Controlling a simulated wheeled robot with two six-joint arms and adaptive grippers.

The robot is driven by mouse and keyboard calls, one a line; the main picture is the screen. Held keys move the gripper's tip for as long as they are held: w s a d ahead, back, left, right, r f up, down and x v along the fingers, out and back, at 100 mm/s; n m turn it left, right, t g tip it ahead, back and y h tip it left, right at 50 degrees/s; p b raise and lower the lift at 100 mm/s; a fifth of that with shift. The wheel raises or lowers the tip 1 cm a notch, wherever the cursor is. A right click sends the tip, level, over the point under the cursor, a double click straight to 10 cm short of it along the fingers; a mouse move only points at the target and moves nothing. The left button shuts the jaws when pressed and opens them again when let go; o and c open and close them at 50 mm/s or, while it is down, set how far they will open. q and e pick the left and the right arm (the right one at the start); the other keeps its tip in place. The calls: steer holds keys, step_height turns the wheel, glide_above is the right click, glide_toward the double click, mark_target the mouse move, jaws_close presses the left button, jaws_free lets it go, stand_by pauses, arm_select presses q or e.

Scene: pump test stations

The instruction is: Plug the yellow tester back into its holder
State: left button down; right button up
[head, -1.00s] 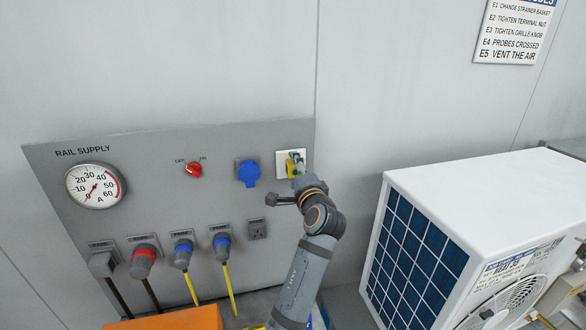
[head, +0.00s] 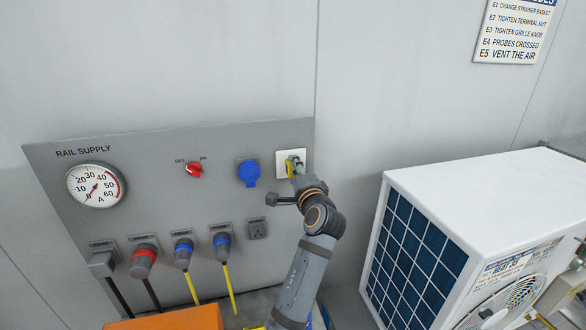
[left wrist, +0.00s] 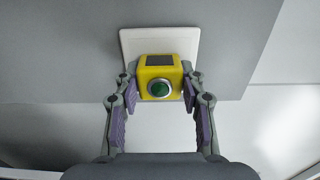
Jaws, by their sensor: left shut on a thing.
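The yellow tester (left wrist: 158,66) has a green round button and a dark window on its face. My left gripper (left wrist: 158,88) is shut on it, one finger at each side. The tester is in front of the white square wall plate (left wrist: 128,38), its holder. The plate also shows in the head view (head: 281,166), with the tester (head: 291,166) and my left gripper (head: 296,165) right at it. The tester's back is hidden, so I cannot tell how far it is seated. My right gripper does not show.
The grey rail supply panel (head: 140,215) carries a gauge (head: 95,186), a red switch (head: 193,170), a blue socket (head: 248,173) and several plugs with cables below. A white-topped unit with a blue grille (head: 415,260) stands to the right. An orange box (head: 175,318) is at the bottom.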

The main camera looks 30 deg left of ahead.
mark_target(295, 172)
arm_select(q)
steer(key=shift+d, duration=0.1)
steer(key=shift+v, duration=3)
steer(key=shift+f, duration=0.2)
steer(key=shift+r+x, duration=0.1)
steer(key=shift+x, duration=0.85)
steer(key=shift+r+x, duration=0.15)
steer(key=shift+x, duration=0.85)
